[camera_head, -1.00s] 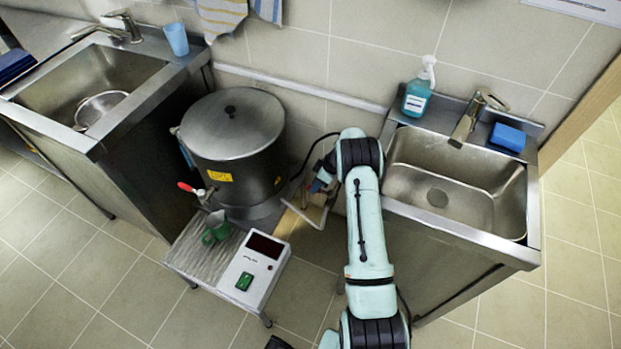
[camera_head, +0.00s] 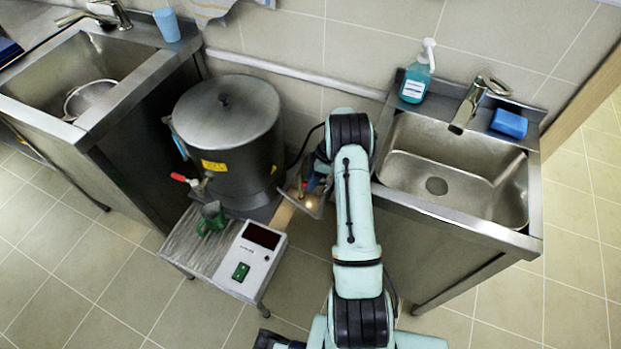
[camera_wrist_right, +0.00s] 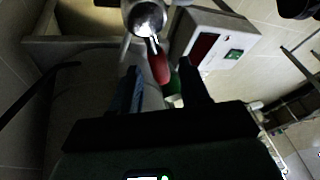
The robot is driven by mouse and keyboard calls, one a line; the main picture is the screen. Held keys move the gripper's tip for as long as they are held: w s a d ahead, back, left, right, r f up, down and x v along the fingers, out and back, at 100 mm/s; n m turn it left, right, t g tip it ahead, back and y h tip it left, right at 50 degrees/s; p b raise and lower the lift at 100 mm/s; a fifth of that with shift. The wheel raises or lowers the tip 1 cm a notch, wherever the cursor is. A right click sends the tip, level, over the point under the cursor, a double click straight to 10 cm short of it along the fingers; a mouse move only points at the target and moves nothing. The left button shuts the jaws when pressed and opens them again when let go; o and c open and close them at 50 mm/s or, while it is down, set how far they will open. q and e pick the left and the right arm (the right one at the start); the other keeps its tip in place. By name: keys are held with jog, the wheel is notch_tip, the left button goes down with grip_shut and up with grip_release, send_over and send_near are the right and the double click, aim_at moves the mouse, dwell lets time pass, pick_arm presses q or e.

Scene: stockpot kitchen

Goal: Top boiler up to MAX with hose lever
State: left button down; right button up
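The boiler (camera_head: 227,130) is a dark steel drum with a lid, standing between two sinks. Its water level and any MAX mark cannot be seen. A tap with a red lever (camera_head: 182,178) is on its front left. In the right wrist view, a red lever (camera_wrist_right: 158,65) on a round metal fitting (camera_wrist_right: 145,18) lies ahead, between the fingertip directions. My right gripper (camera_head: 314,183) is right of the boiler, largely hidden by its arm; the wrist view shows its two fingers (camera_wrist_right: 162,80) apart, with no clear grip. No hose can be made out. My left gripper is not seen.
The right sink (camera_head: 440,185) and left sink (camera_head: 75,65) flank the boiler. The tiled floor in front is clear.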

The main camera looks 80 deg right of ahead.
jog(key=p+v, duration=0.1)
jog(key=v, duration=1.2)
jog(key=shift+r+p, duration=0.2)
jog(key=shift+p, duration=0.1)
jog(key=shift+d, duration=0.1)
